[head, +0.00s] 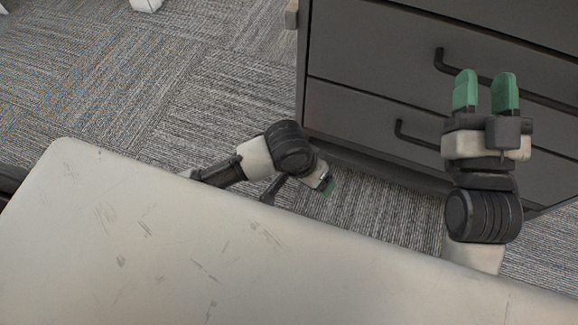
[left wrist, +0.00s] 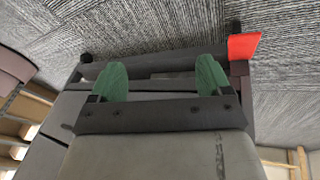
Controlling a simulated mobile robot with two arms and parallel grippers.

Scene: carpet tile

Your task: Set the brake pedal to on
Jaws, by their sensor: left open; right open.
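A red flat tab (left wrist: 243,46), which looks like the brake pedal, sticks out at a lower corner of the dark cabinet in the left wrist view. I cannot tell its on or off setting, and I do not make it out in the head view. My left gripper (left wrist: 162,62) is open, its green fingers in front of the cabinet's bottom edge, with the red tab beyond the right finger and apart from it. In the head view it is small and low (head: 327,184), near the carpet. My right gripper (head: 485,92) is open and empty before the drawers.
The dark grey drawer cabinet (head: 370,60) with black handles fills the right of the head view. A scuffed pale surface (head: 150,250) covers the foreground. Carpet (head: 190,100) lies open left of the cabinet. Dark round parts, perhaps casters (left wrist: 232,26), show at its base.

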